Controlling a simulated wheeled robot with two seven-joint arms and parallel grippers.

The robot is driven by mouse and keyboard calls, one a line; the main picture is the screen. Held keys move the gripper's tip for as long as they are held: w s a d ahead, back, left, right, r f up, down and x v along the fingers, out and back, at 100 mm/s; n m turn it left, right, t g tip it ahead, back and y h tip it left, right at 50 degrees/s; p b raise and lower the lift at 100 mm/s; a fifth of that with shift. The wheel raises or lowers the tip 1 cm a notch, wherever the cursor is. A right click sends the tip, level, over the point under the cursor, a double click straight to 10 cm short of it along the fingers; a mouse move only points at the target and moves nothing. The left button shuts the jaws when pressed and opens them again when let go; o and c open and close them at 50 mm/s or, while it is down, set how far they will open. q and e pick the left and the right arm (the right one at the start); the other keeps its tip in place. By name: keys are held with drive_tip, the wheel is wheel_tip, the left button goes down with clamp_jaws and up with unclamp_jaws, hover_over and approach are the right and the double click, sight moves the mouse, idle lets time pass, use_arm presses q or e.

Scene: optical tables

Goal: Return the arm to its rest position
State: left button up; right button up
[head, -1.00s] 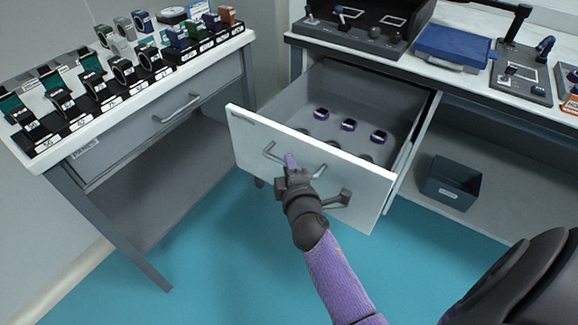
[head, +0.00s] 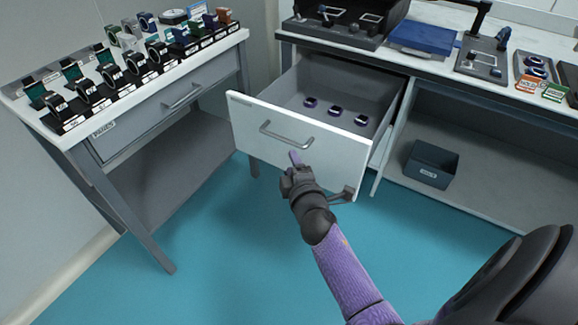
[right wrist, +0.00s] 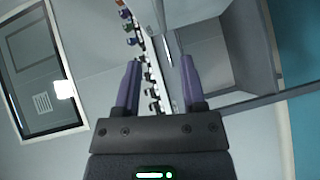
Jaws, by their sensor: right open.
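My right gripper (head: 296,160) is in front of the open drawer's white front (head: 250,145), just below and right of its bar handle (head: 286,138). The right wrist view shows its two purple fingers (right wrist: 160,85) spread apart with nothing between them. The gripper looks clear of the handle. My right arm reaches in from the lower right of the head view. My left gripper is not in view.
The open drawer holds several purple-and-dark round parts (head: 335,111). A dark bin (head: 432,164) stands on the shelf at right. The left table (head: 215,45) carries several mounted optics. Teal floor (head: 230,250) is free below.

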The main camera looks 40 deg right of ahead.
drive_tip(key=s+a+f+m+g+y+p, duration=0.2)
drive_tip(key=s+a+f+g+p, duration=0.1)
drive_tip(key=s+f, duration=0.4)
drive_tip(key=s+a+f+m+g+y+p, duration=0.1)
drive_tip(key=s+a+f+g+y+p, duration=0.15)
drive_tip(key=s+f, duration=0.5)
use_arm(q)
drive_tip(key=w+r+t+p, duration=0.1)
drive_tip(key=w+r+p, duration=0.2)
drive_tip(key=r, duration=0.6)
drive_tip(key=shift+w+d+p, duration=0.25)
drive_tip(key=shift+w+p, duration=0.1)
drive_tip(key=shift+p, duration=0.2)
use_arm(e)
drive_tip(key=s+f+m+g, duration=0.2)
drive_tip(key=s+g, duration=0.1)
drive_tip(key=s, duration=0.7)
drive_tip(key=s+f+m+g, duration=0.2)
drive_tip(key=s+f+g, duration=0.1)
drive_tip(key=s, duration=0.8)
drive_tip(key=s+a+f+m+g, duration=0.1)
drive_tip(key=s+g, duration=0.3)
drive_tip(key=s, duration=0.6)
drive_tip(key=shift+s+f+m, duration=0.3)
drive_tip(key=shift+f+m, duration=0.4)
drive_tip(key=shift+f, duration=0.2)
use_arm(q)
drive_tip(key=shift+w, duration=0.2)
use_arm(e)
drive_tip(key=shift+g+y, duration=0.25)
